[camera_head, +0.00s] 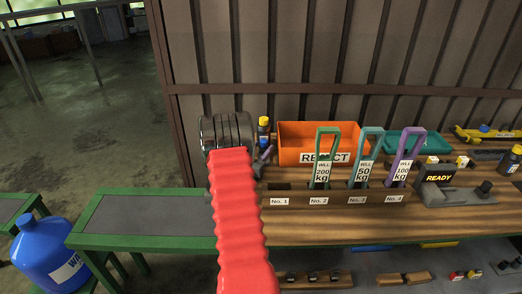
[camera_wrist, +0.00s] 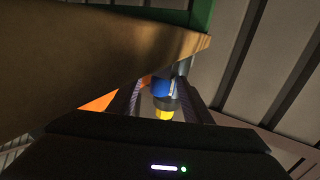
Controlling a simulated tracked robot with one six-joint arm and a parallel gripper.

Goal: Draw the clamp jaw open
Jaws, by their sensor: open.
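A grey device with a lit READY display (camera_head: 438,180) sits at the right of the wooden bench in the head view. A black knob (camera_head: 485,187) stands on its right part. I cannot tell for sure which part is the clamp jaw or how far it is open. My gripper (camera_head: 263,158) is at the bench's left end, far left of that device and mostly hidden behind my wrist. In the wrist view my gripper (camera_wrist: 164,96) is open, with a blue and yellow-capped bottle (camera_wrist: 164,105) seen between the fingers; contact is not clear.
An orange REJECT bin (camera_head: 318,142) stands behind several tagged shackles, including a green one (camera_head: 322,172). A dark bottle (camera_head: 511,160) stands at far right. A green-framed side table (camera_head: 145,215) is at left.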

